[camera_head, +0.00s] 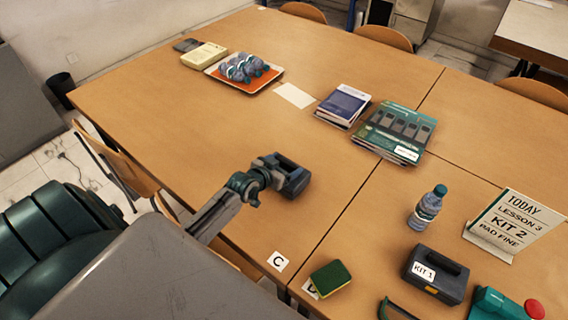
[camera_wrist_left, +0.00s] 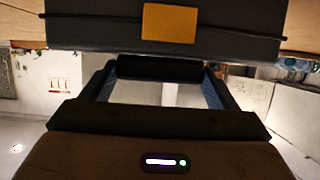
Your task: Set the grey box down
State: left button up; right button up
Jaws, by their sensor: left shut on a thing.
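The grey box (camera_head: 295,182) is a small dark shape at the end of my left arm in the head view. It fills the top of the left wrist view (camera_wrist_left: 90,35), where an orange patch shows on its face. My left gripper (camera_head: 276,170) is shut on it. The box is over the near part of the wooden table (camera_head: 200,120), left of the table seam. I cannot tell whether its underside touches the table. My right gripper is not in view.
A dark KIT 1 case (camera_head: 436,278), a sponge (camera_head: 330,278), a bottle (camera_head: 427,207) and a lesson sign (camera_head: 512,225) are to the right. Books (camera_head: 395,130), a card (camera_head: 294,95) and an orange tray (camera_head: 268,80) lie farther back. The table left of my gripper is clear.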

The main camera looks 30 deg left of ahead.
pick_arm(q)
jog(key=shift+f, duration=0.15)
jog(key=o, duration=1.6)
jog(key=shift+o, duration=0.2)
jog(key=shift+s+r, duration=0.2)
jog(key=shift+s, duration=0.15)
jog(key=v, duration=1.1)
jog(key=shift+s, duration=0.15)
